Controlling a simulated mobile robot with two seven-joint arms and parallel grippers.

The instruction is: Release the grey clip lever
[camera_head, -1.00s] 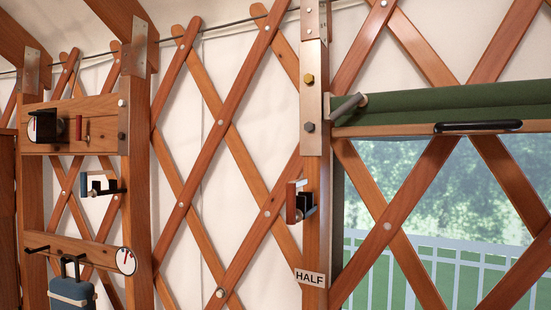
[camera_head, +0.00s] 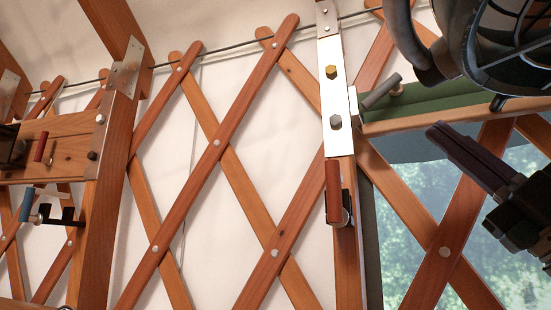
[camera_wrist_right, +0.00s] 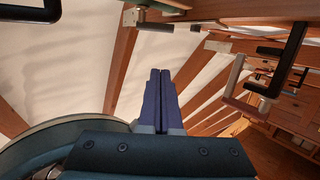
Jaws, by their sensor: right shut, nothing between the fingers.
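The grey lever (camera_head: 381,91) is a short grey cylinder tilted up to the right. It sits beside the metal plate on the post, at the left end of the green rolled blind (camera_head: 425,103). My right gripper (camera_head: 436,132) comes in from the right in the head view, below the roll and to the right of the lever, apart from it in the picture. Its dark fingers are together and empty. In the wrist view the closed fingers (camera_wrist_right: 160,74) point up the picture; I cannot tell for sure which bar there is the lever. My left gripper is not in view.
A red-handled clip (camera_head: 333,192) is on the post below the metal plate (camera_head: 337,95). Lattice slats cross the wall and window. A wooden board (camera_head: 65,165) with a red lever (camera_head: 40,147) is at left, with a blue-handled clip (camera_head: 26,205) below it.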

